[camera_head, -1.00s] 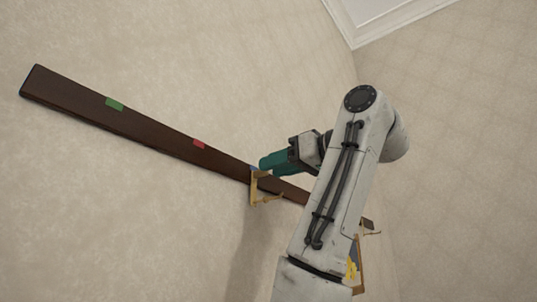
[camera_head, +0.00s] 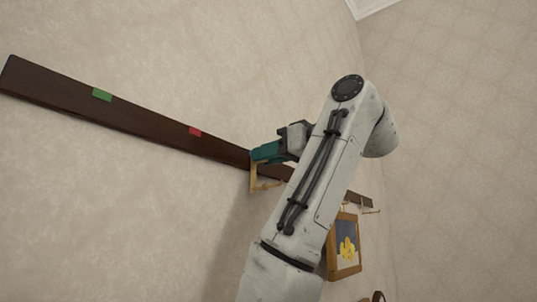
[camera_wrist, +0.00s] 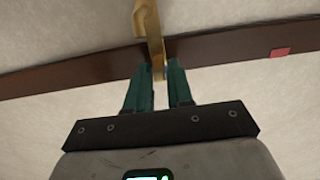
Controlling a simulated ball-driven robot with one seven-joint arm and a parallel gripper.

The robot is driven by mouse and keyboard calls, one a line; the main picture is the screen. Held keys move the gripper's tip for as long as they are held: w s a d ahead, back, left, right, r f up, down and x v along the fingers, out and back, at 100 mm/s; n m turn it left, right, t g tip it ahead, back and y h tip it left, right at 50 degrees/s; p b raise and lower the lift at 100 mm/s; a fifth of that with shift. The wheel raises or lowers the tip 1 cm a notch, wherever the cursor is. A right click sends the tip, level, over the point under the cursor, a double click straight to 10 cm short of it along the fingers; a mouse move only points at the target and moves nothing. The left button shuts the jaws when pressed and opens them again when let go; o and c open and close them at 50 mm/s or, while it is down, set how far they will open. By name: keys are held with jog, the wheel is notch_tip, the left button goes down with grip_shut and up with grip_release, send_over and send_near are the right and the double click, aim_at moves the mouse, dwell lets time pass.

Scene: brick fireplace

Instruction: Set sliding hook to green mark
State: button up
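A dark wooden rail (camera_head: 150,122) runs along the wall. It carries a green mark (camera_head: 102,94) near its left end and a red mark (camera_head: 195,131) further right. The brass sliding hook (camera_head: 254,178) is on the rail, right of the red mark. My gripper (camera_head: 256,158) is at the hook, its teal fingers close to the rail. In the wrist view the hook (camera_wrist: 148,28) reaches down between my two fingertips (camera_wrist: 159,70). Only a very narrow gap is left there, and I cannot tell whether both fingers touch it. The red mark also shows in the wrist view (camera_wrist: 281,52).
Another hook (camera_head: 370,210) is near the rail's right end. A framed picture with yellow shapes (camera_head: 345,246) hangs below the rail there, beside my arm. The rail between the hook and the green mark is clear of other hooks.

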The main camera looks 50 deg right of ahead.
grip_shut()
dwell(1.0)
